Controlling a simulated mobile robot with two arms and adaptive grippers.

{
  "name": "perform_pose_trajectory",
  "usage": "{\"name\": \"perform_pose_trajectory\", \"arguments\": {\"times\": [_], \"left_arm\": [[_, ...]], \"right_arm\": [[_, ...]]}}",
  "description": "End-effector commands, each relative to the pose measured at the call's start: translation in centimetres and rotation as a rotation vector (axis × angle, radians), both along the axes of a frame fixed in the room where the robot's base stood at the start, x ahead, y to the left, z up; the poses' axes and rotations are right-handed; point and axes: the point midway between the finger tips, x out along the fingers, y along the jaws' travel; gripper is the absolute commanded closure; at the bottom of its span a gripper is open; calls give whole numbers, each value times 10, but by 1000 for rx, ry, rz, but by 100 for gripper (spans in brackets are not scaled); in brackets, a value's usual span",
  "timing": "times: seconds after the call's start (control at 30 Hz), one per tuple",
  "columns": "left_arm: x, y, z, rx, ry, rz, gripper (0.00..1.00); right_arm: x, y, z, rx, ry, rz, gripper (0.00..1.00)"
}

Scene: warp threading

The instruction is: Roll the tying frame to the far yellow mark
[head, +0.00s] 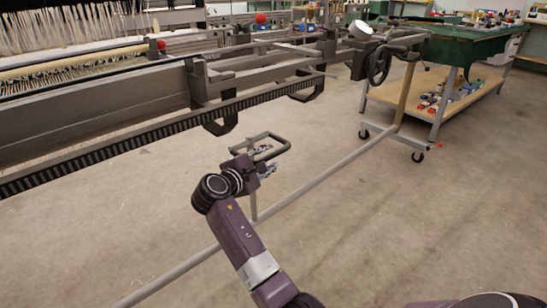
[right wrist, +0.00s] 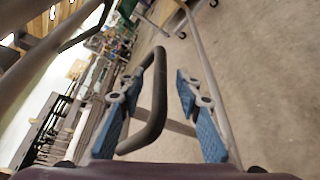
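The tying frame (head: 325,170) shows in the head view as a long grey tube running low over the floor, with uprights and a handwheel at its far end. A dark loop handle (head: 285,148) sticks out near its middle. My right gripper (head: 268,166) is at this handle. In the right wrist view, the blue-padded fingers of my right gripper (right wrist: 157,82) are spread apart, with the dark handle (right wrist: 158,100) between them and a gap beside the right finger. My left gripper is not in view. I cannot make out a yellow mark.
The loom (head: 110,95) fills the left and back. A wheeled bench with a green top (head: 465,45) and wooden shelf (head: 470,108) stands at the far right. The concrete floor (head: 430,215) is clear at the right. A small red mark (head: 440,146) lies near the bench wheel.

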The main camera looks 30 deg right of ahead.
Motion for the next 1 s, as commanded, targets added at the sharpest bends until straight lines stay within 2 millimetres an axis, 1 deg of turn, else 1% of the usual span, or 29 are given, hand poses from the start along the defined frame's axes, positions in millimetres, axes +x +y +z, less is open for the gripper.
{"name": "perform_pose_trajectory", "arguments": {"times": [0.03, 0.1, 0.23, 0.4, 0.6, 0.67, 0.9, 1.0], "left_arm": [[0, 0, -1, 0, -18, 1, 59], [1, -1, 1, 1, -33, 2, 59], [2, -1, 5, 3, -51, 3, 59], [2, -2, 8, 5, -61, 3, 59], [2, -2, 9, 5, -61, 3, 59], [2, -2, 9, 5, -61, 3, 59], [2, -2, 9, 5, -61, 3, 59], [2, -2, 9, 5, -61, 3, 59]], "right_arm": [[4, -8, -5, -1, -1, -3, 68], [9, -17, -7, -1, -2, -1, 68], [16, -29, -9, 1, -2, 0, 68], [20, -35, -9, 1, -3, 2, 68], [20, -36, -9, 1, -2, 2, 68], [20, -35, -9, 1, -2, 2, 74], [20, -35, -9, 1, -2, 2, 100], [20, -35, -9, 1, -2, 2, 100]]}}
